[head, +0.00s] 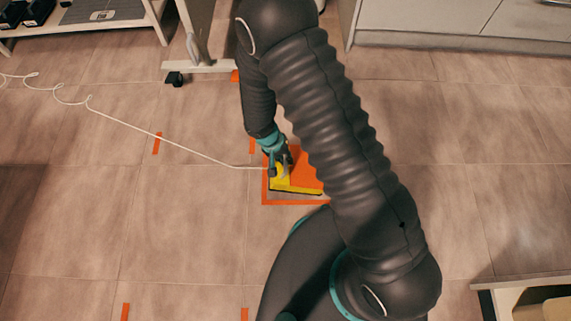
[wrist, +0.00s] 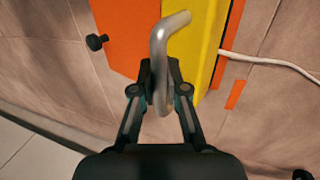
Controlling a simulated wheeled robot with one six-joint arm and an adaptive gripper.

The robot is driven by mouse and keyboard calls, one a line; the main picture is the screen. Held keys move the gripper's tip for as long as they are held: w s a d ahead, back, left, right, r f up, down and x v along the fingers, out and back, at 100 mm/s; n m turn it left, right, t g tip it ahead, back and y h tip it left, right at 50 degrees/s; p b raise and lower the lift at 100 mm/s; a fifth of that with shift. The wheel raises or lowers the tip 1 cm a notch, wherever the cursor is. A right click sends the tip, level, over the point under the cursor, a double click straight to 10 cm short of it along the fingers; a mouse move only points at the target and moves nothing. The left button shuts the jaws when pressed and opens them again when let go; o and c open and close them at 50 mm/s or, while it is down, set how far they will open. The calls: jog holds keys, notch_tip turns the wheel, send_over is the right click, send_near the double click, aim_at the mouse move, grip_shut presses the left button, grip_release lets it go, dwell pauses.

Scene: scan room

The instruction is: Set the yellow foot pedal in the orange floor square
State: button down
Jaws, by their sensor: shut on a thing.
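The yellow foot pedal (head: 295,188) has a yellow part and an orange panel, and a bent grey metal handle (wrist: 158,55) rises from it. My gripper (head: 280,170) is shut on that handle, seen between the fingers in the wrist view (wrist: 160,95). The orange floor square (head: 290,203) is a tape outline; its left and front edges show, and the pedal appears within them. My arm hides the square's right side. I cannot tell whether the pedal rests on the floor or hangs just above it.
A white cable (head: 175,143) runs across the floor from the left to the pedal. Short orange tape strips (head: 156,144) mark the tiles. A pale stand foot (head: 205,68) is behind, white cabinets (head: 450,25) at back right.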

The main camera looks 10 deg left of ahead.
aim_at(291, 150)
jog(key=w+f, duration=0.1)
jog(key=w, duration=0.1)
jog(key=w+f, duration=0.1)
jog(key=w, duration=0.1)
jog(key=w+f, duration=0.2)
jog(key=shift+w+a, duration=0.15)
jog(key=shift+w, duration=0.15)
jog(key=shift+f, duration=2)
jog(key=c, duration=1.2)
grip_release()
jog(key=shift+s, duration=0.1)
jog(key=shift+c, duration=0.2)
jog(key=shift+o, duration=0.2)
jog(key=shift+r, duration=0.1)
jog(key=p+v, duration=0.1)
jog(key=v, duration=1.1)
